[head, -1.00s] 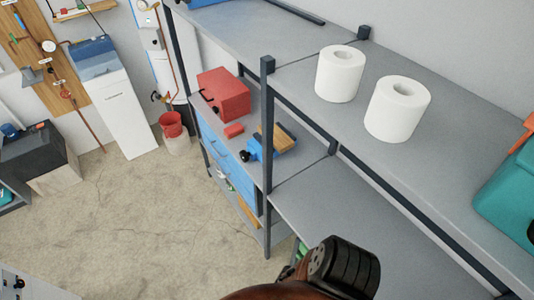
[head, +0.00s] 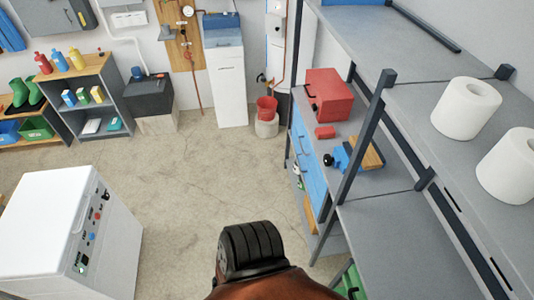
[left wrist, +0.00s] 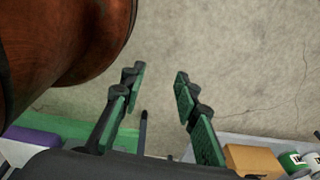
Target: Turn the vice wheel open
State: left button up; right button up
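The blue vice (head: 344,158) sits on the grey workbench shelf (head: 380,183) in the head view, right of centre. A small dark round part (head: 328,160), which looks like its wheel, is on its left side, facing the open floor. A wooden block (head: 372,156) is at its right side. My left gripper (left wrist: 159,78) is open in the left wrist view, with nothing between its fingers and bare floor beyond. The vice does not show in the left wrist view. My right gripper is not in view.
Paper rolls (head: 466,108) stand on the upper shelf. A white machine (head: 70,235) is at left; the floor (head: 180,190) between is clear.

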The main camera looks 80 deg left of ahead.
aim_at(328, 160)
jog(key=u, duration=2)
